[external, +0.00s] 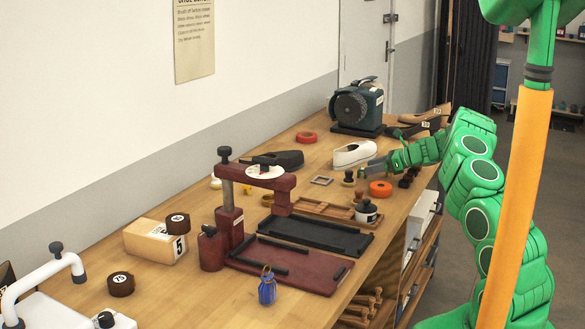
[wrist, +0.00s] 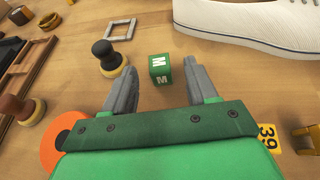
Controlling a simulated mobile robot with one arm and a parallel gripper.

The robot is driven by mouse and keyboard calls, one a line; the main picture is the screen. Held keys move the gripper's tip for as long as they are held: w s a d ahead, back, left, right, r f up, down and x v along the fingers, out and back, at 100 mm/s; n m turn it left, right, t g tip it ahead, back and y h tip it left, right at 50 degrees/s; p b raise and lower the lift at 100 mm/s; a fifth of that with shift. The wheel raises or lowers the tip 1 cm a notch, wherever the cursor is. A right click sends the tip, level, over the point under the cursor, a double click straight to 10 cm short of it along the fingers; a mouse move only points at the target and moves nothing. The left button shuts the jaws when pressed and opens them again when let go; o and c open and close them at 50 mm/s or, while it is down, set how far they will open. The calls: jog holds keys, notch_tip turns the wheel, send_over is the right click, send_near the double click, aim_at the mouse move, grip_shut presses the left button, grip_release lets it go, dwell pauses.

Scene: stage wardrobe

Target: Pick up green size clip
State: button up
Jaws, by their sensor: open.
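The green size clip (wrist: 159,69) is a small green block with a white M on its faces. It sits on the wooden bench in the wrist view, just ahead of my gripper and roughly in line with the gap between the fingers. My gripper (wrist: 156,84) is open and empty, with one grey finger on each side of that gap. In the external view my gripper (external: 376,164) is low over the bench beside the white shoe (external: 353,154).
In the wrist view, a black-knobbed stamp (wrist: 108,57) stands close to the left finger. An orange ring (wrist: 60,148) lies at lower left, and a yellow 39 tag (wrist: 269,136) at right. The white shoe (wrist: 262,20) and a grey square frame (wrist: 120,38) lie beyond.

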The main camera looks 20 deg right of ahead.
jog(key=shift+x, duration=0.8)
grip_shut()
